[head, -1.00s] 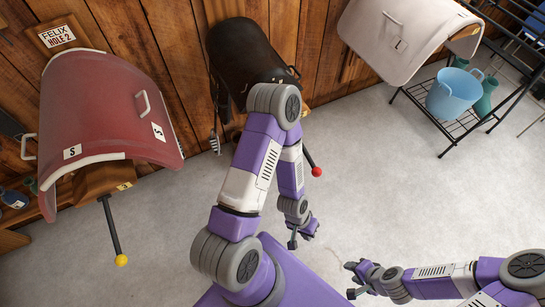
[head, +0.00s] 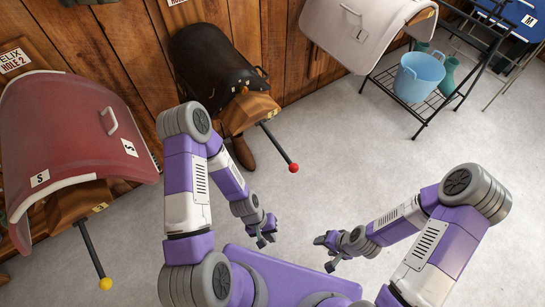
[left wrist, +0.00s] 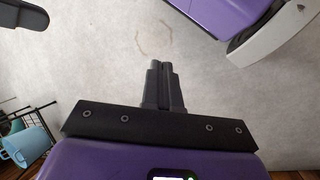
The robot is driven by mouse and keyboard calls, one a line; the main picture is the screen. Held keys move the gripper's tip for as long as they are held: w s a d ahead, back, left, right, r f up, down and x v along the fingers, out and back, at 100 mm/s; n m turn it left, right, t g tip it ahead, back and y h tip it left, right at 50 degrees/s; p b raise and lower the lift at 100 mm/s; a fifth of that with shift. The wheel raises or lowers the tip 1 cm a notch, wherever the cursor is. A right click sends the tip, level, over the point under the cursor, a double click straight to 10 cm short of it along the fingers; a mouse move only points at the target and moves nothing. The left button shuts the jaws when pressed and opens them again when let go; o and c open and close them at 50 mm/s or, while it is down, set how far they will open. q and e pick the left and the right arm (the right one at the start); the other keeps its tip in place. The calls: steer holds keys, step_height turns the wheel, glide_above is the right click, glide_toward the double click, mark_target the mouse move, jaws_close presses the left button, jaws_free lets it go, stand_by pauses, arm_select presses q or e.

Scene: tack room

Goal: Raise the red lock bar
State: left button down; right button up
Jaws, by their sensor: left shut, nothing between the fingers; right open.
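A lock bar with a red ball end (head: 293,168) slants down and out from the wooden rack under the black saddle rest (head: 211,70). Its dark rod (head: 275,145) hangs lowered over the floor. My left gripper (head: 266,240) is shut and empty, in front of the bar and below its red end, apart from it. In the left wrist view the left fingers (left wrist: 162,85) are closed together over bare floor. My right gripper (head: 325,255) is open and empty, over the floor to the right of the left one.
A similar bar with a yellow ball (head: 105,284) hangs under the red saddle cover (head: 70,135) at left. A white cover (head: 355,30) hangs at the top right, near a black rack (head: 425,105) holding a blue bucket (head: 418,76). The floor (head: 340,140) between is clear.

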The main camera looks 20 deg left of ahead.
arm_select(q)
steer(key=w+d+r+n+t+h+b, duration=0.25)
steer(key=w+n+h, duration=0.35)
steer(key=n+h, duration=0.5)
steer(key=w+a+r+n+t, duration=0.2)
steer(key=w+a+n+t, duration=0.2)
steer(key=a+t, duration=0.3)
steer(key=w+a+r+n+t+h, duration=0.1)
steer(key=w+a+r+n+t, duration=0.1)
steer(key=w+a+n+t, duration=0.3)
steer(key=a+t, duration=0.3)
steer(key=t, duration=0.1)
steer(key=shift+w+r, duration=0.1)
steer(key=shift+w, duration=0.05)
